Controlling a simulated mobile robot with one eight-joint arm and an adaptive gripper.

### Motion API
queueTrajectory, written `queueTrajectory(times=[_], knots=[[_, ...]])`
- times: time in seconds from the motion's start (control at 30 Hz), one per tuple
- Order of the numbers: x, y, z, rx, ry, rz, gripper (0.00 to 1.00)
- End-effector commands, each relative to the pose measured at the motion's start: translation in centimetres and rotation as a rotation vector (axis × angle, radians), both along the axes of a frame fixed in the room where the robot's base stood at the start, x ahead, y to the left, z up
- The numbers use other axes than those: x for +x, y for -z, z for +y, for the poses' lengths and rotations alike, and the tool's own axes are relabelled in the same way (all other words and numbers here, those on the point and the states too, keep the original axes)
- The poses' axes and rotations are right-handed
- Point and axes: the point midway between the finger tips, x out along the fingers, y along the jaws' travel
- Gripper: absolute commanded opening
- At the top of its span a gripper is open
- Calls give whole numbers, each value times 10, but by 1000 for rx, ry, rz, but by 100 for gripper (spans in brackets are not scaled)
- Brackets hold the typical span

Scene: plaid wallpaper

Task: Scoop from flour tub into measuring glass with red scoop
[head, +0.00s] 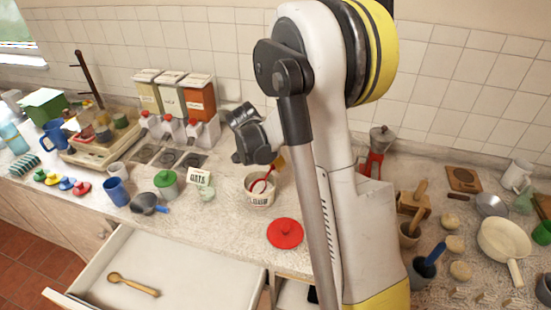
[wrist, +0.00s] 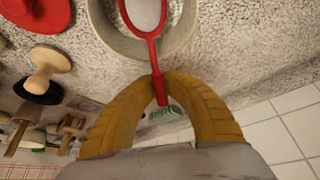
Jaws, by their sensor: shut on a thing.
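The flour tub (head: 259,199) is a white round tub with dark lettering on the counter, and its rim (wrist: 184,42) shows in the wrist view. The red scoop (head: 262,184) leans in it. In the wrist view my gripper (wrist: 159,78) has its yellow fingers shut on the handle of the red scoop (wrist: 154,52). The scoop's bowl, at the top edge inside the tub, looks pale or white. In the head view my gripper is mostly hidden behind the arm. A small greenish glass (head: 207,194), probably the measuring glass, stands left of the tub, below the OATS card.
A red lid (head: 285,233) lies in front of the tub. The OATS card (head: 199,177), a green-lidded pot (head: 166,182) and a blue cup (head: 117,191) stand to the left. An open drawer (head: 190,268) holds a wooden spoon (head: 133,284). Mortars and a white pan (head: 503,240) stand right.

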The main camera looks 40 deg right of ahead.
Motion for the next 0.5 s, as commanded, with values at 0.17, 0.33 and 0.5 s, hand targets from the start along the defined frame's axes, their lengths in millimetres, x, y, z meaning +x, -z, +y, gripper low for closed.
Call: queueTrajectory(times=[0.17, 0.33, 0.5], knots=[[0, -25, -6, 57, 2, 8, 0], [2, -39, -23, 257, 10, 35, 0], [5, -50, -37, 487, 3, 65, 0]])
